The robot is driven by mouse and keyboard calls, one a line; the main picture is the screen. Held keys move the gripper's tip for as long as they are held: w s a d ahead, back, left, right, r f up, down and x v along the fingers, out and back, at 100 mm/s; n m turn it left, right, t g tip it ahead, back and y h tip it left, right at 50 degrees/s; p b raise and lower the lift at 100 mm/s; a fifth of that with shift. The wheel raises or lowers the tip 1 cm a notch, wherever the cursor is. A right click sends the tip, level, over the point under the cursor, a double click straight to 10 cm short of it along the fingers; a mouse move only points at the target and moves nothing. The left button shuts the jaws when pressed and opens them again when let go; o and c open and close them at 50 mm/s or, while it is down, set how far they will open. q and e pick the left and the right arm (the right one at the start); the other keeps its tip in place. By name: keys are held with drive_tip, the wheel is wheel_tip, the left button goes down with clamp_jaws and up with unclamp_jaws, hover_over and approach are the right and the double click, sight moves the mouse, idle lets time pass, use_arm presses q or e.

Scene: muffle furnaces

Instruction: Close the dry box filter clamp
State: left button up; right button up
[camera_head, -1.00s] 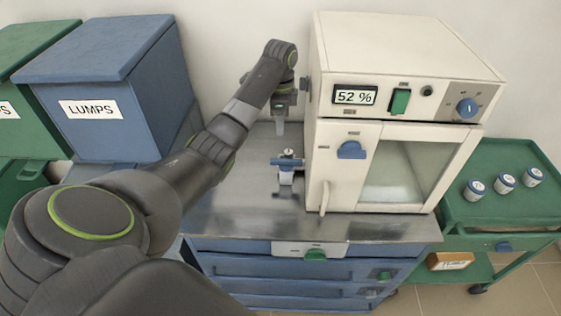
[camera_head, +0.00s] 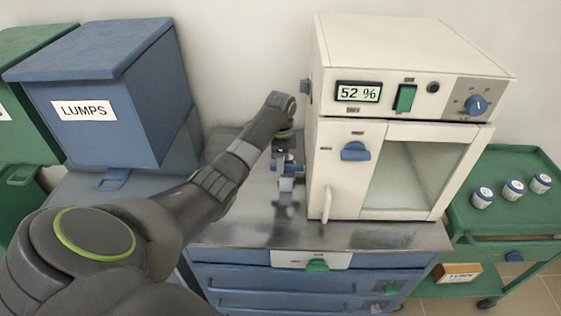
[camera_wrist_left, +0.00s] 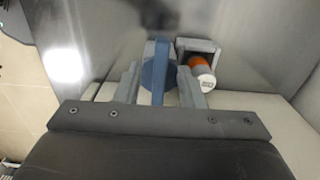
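The cream dry box (camera_head: 340,160) stands on the steel-topped bench, its display reading 52 %. The filter clamp with its blue handle (camera_head: 288,169) is at the box's left side, partly hidden by my left gripper (camera_head: 287,158). In the left wrist view, the blue handle (camera_wrist_left: 160,72) lies between the two fingers of my left gripper (camera_wrist_left: 160,88). The fingers are open, with gaps on both sides of the handle. A white-ended cylinder with an orange band (camera_wrist_left: 200,66) sits in a grey holder beside the right finger. My right gripper is not in view.
A blue bin labelled LUMPS (camera_head: 105,95) stands left of the bench. A green cart (camera_head: 500,220) with several small jars is at the right. The steel bench top (camera_head: 250,232) is clear in front of the clamp. The wall is close behind.

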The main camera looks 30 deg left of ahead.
use_arm(q)
drive_tip(key=shift+f, duration=0.4)
clamp_jaws()
